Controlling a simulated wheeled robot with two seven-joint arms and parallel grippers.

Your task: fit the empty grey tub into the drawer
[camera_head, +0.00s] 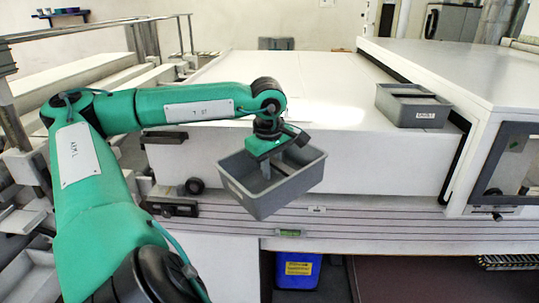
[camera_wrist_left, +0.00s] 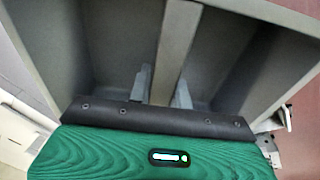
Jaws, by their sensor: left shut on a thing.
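The grey tub (camera_head: 262,206) hangs in front of the white bench's front face, tilted in the head view. My left gripper (camera_head: 277,158) is shut on the tub's middle divider from above. In the left wrist view the two fingertips (camera_wrist_left: 163,92) sit on either side of the divider, and the visible parts of the tub's compartments (camera_wrist_left: 62,40) look empty. A second grey tub (camera_head: 415,111) with a white label stands on the white top at the right, beside the housing. I cannot tell which part is the drawer. My right gripper is not in view.
The broad white top (camera_head: 330,75) is mostly clear. The white housing (camera_head: 455,65) rises at the right. A striped ledge with a small green level (camera_head: 288,233) runs below the tub. A blue bin (camera_head: 297,271) stands underneath. Metal rails (camera_head: 100,25) stand at the left.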

